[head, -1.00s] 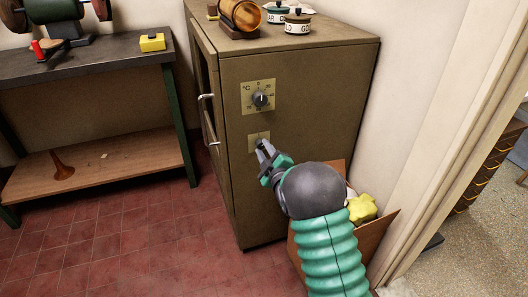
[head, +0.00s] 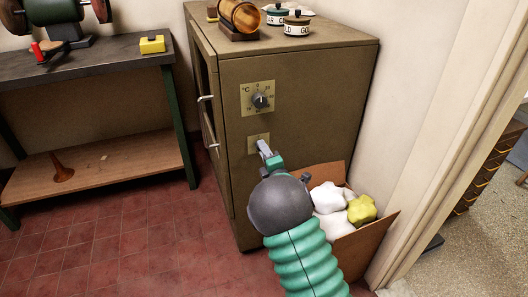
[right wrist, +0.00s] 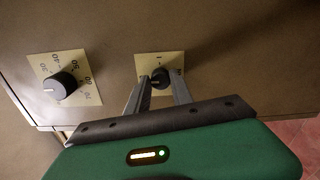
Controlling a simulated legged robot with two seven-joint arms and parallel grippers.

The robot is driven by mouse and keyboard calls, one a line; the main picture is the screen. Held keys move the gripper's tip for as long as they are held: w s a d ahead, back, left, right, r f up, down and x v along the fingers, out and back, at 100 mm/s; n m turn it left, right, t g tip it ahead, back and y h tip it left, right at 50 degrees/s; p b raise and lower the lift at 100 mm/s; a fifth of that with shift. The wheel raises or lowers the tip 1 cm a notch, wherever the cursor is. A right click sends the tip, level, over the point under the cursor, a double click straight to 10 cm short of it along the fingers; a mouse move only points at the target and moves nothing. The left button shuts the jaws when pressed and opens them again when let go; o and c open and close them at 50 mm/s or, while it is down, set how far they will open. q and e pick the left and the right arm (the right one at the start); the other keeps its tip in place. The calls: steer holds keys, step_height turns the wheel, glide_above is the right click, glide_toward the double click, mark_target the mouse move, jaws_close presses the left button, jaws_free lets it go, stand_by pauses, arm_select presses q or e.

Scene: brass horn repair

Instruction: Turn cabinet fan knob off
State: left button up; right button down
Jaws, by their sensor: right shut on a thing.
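The brown metal cabinet (head: 310,130) stands against the wall. Its lower pale plate (head: 254,139) carries a small dark fan knob (right wrist: 160,76), seen in the right wrist view between my fingers and mostly hidden by them in the head view. My right gripper (head: 263,147) reaches the plate from below. In the right wrist view its two fingertips (right wrist: 162,82) lie on either side of the fan knob, shut on it. I cannot tell which mark the knob points to. My left gripper is in neither view.
A larger temperature dial (head: 261,100) sits above the fan plate; it also shows in the right wrist view (right wrist: 62,87). An open cardboard box (head: 370,237) with white and yellow cloths stands right of my arm. A workbench (head: 90,66) is at left. Jars (head: 296,25) stand on the cabinet.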

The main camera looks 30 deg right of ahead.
steer(key=shift+a+f+n, duration=0.25)
steer(key=shift+f+n, duration=0.05)
steer(key=shift+f, duration=0.15)
steer(key=c, duration=1.2)
jaws_free()
steer(key=shift+c, duration=0.2)
steer(key=shift+o, duration=0.6)
steer(key=shift+r, duration=0.25)
steer(key=p+v, duration=0.4)
steer(key=v, duration=1.2)
steer(key=shift+s, duration=0.45)
steer(key=shift+f, duration=0.15)
